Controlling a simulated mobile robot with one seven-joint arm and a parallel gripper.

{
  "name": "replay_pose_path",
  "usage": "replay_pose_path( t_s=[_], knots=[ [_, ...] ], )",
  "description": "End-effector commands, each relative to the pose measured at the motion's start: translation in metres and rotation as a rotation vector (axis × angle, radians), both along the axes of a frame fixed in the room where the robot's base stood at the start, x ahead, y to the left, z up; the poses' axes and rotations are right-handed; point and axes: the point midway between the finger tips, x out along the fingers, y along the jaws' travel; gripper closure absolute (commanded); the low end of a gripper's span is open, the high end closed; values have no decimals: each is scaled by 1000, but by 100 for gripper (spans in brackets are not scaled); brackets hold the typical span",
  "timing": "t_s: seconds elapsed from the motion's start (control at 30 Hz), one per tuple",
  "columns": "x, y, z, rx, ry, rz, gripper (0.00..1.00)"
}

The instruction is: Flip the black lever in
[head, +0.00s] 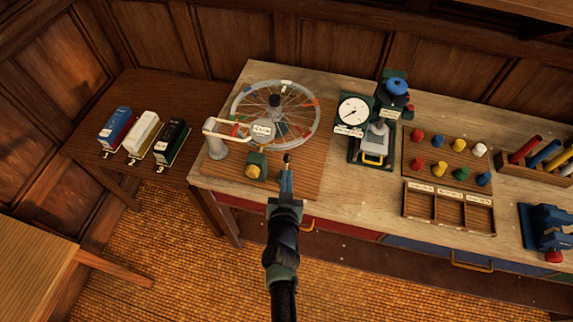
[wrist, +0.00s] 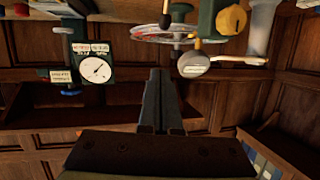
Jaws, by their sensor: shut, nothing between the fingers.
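A thin lever with a black knob (head: 287,158) stands on the wooden board by the spoked wheel, just right of a green block with a yellow knob (head: 253,170). Its black end also shows in the wrist view (wrist: 197,43), which is upside down. My gripper (head: 287,178) is shut and empty, just in front of the lever in the head view. The gripper covers the lever's foot there, and I cannot tell whether they touch. In the wrist view, the shut fingers (wrist: 160,75) point up with a gap in the picture to the knob.
The spoked wheel (head: 302,104) and a grey post (head: 215,138) with a pale arm stand behind left. A dial gauge (head: 353,111) on a stand is at the right, beside a peg board (head: 447,150).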

Motion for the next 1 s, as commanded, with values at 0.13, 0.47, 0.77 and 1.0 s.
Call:
replay_pose_path(
  t_s=[0.13,0.47,0.77,1.0],
  knots=[
    [-14,1,12,1,1,0,100],
    [-19,2,13,1,0,0,100],
    [-19,2,13,1,0,0,100],
    [-6,6,28,7,-36,15,100]
  ],
)
